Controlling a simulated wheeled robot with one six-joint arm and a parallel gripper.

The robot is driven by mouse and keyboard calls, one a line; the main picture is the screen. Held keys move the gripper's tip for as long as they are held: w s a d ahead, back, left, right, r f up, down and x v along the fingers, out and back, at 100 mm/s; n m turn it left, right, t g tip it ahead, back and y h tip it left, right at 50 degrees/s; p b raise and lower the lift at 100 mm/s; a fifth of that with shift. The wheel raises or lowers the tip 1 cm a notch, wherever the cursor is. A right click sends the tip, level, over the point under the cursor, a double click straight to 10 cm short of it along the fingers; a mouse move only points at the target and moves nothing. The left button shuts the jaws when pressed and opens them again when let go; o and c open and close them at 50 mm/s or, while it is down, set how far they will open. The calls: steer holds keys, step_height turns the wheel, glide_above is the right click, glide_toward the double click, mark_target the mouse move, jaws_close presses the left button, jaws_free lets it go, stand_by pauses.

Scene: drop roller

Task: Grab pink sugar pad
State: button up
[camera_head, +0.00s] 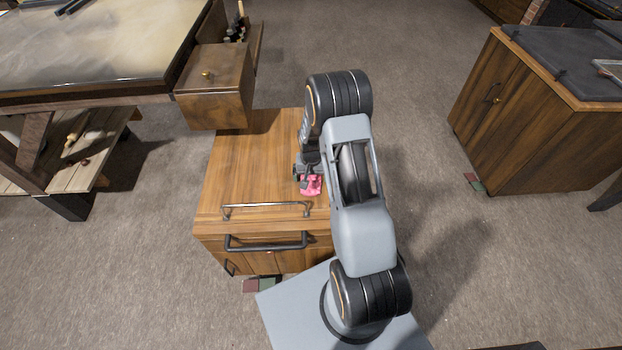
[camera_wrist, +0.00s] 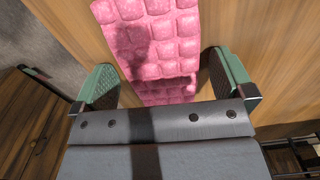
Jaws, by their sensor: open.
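The pink sugar pad (camera_wrist: 155,40) is a quilted pink piece with puffy squares. It lies on the wooden cabinet top (camera_head: 240,165), near the right edge; its pink surface also shows in the head view (camera_head: 311,187). My gripper (camera_wrist: 165,82) is open, with its green-backed fingers on either side of the pad's near end. The pad shows between the fingers and extends beyond them. I cannot tell whether either finger touches it. In the head view, part of the pad is hidden by my gripper.
A metal rail (camera_head: 266,207) runs along the cabinet's front edge, above a dark drawer handle (camera_head: 265,243). A table with a small wooden drawer (camera_head: 213,88) stands at the left. Another wooden cabinet (camera_head: 500,115) stands at the right. The cabinet top's left part is clear.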

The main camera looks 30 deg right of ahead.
steer(key=c, duration=0.9)
steer(key=shift+c, duration=0.3)
steer(key=shift+r, duration=0.2)
